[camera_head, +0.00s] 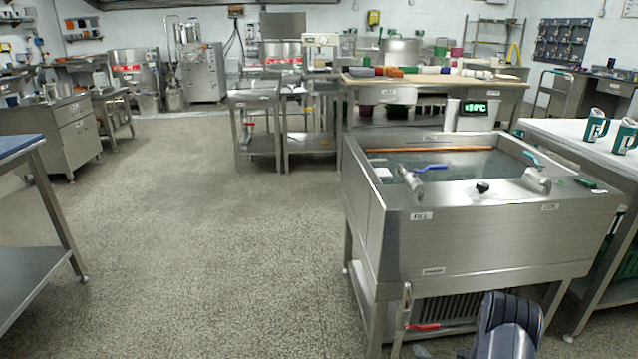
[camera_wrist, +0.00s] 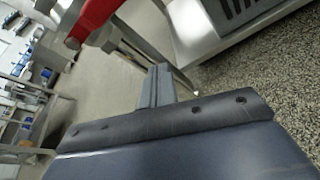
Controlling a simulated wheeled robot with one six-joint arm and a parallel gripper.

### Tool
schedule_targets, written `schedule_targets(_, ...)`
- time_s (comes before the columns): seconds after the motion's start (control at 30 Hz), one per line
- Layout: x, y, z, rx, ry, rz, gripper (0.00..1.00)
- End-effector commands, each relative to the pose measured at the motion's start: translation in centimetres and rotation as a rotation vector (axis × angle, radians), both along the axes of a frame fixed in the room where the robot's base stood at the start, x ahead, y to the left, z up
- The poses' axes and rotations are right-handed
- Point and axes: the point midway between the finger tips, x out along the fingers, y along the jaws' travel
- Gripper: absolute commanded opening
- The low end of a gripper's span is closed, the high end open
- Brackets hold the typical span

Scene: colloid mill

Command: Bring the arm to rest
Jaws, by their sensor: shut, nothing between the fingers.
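My gripper (camera_wrist: 158,72) shows in the wrist view with its narrow grey fingers together and nothing between them. It is beside a red valve lever (camera_wrist: 92,20), which looks large and close at the top left; I see no contact. In the head view, a dark part of my arm (camera_head: 508,325) shows at the bottom right, in front of the steel tank. My fingers cannot be made out there. The same kind of red lever (camera_head: 424,327) is low at the tank's front, left of my arm.
A blue-topped table (camera_head: 20,146) is at left. The speckled floor (camera_head: 200,230) between is clear.

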Motion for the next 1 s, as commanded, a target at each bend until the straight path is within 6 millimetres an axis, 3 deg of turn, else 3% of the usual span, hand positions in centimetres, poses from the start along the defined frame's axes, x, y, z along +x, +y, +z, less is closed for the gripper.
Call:
schedule_targets(0.03,-1.3,-0.4,0.5,0.001,0.004,-0.006,0.0)
schedule_targets(0.47,-9.3,-2.4,3.2,0.001,0.002,-0.006,0.0)
schedule_targets(0.7,-8.4,1.2,6.1,-0.073,-0.034,0.176,0.0)
schedule_targets(1.0,-8.4,3.6,8.0,-0.126,-0.055,0.302,0.0)
